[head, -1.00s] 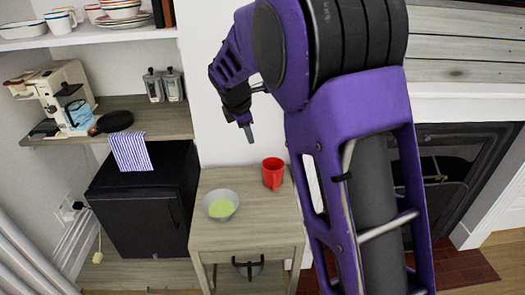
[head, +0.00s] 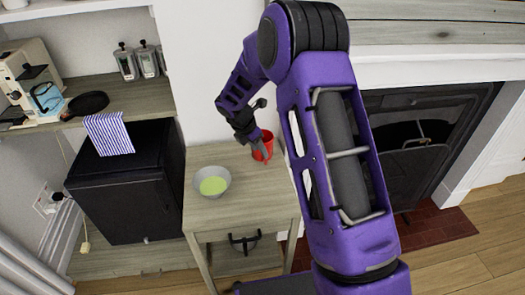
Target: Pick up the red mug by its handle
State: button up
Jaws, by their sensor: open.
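The red mug (head: 268,147) stands upright at the back right of the small wooden side table (head: 230,218). My gripper (head: 258,150) is down at the mug, in front of its left side, and covers part of it. Its jaws are open. I cannot tell whether the fingers touch the mug or are around the handle, because the handle is hard to make out behind them.
A grey bowl with something green inside (head: 212,181) stands left of the mug on the same table. A wall is close behind the table. A black mini fridge (head: 125,195) stands to the left, with a shelf (head: 130,102) above it. A fireplace (head: 415,140) is to the right.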

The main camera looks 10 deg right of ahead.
jog(key=shift+b+x, duration=0.5)
jog(key=shift+x, duration=2.9)
jog(key=shift+s+d, duration=0.1)
grip_shut()
